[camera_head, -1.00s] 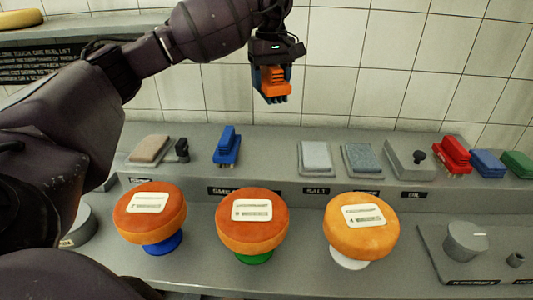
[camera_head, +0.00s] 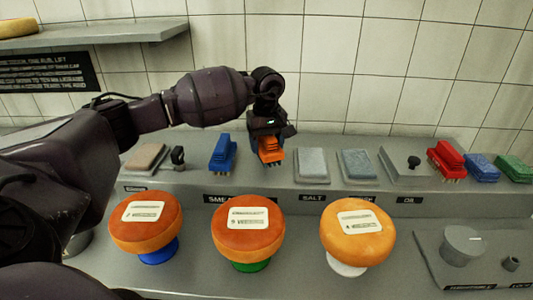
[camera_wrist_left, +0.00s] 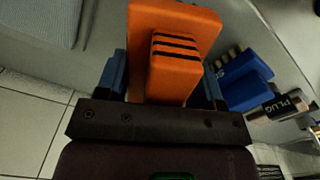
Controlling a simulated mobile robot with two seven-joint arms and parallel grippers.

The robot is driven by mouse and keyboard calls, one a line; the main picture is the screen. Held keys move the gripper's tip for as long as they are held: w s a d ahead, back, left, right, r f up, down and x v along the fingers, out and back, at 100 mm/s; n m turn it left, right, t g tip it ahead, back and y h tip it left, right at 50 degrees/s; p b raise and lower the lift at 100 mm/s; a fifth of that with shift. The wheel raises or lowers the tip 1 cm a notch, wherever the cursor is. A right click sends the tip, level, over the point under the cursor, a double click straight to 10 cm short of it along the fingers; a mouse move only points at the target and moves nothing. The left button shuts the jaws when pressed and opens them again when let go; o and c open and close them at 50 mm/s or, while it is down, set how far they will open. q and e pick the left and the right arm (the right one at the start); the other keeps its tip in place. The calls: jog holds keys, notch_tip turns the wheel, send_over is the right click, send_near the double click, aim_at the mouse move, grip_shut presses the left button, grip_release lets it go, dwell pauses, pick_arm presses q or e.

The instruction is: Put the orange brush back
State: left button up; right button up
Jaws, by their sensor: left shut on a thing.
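The orange brush (camera_head: 269,152) is held in my left gripper (camera_head: 269,143), low over the raised back shelf between the blue brush (camera_head: 223,152) and a pale grey pad (camera_head: 311,163). I cannot tell whether its bristles touch the shelf. In the left wrist view the orange brush (camera_wrist_left: 172,50) fills the space between the two blue fingers, and the blue brush (camera_wrist_left: 241,80) lies close by on the right. My right gripper does not show.
Three cheese wheels on coloured stands, the left one (camera_head: 146,222) on blue, line the front counter. The tiled wall is behind.

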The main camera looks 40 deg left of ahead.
pick_arm(q)
notch_tip(320, 180, down, 3)
jog(key=shift+f, duration=0.25)
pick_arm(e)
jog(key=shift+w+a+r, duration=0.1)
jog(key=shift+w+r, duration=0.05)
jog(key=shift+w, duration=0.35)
pick_arm(q)
jog(key=o, duration=1)
jog(key=shift+c, duration=0.2)
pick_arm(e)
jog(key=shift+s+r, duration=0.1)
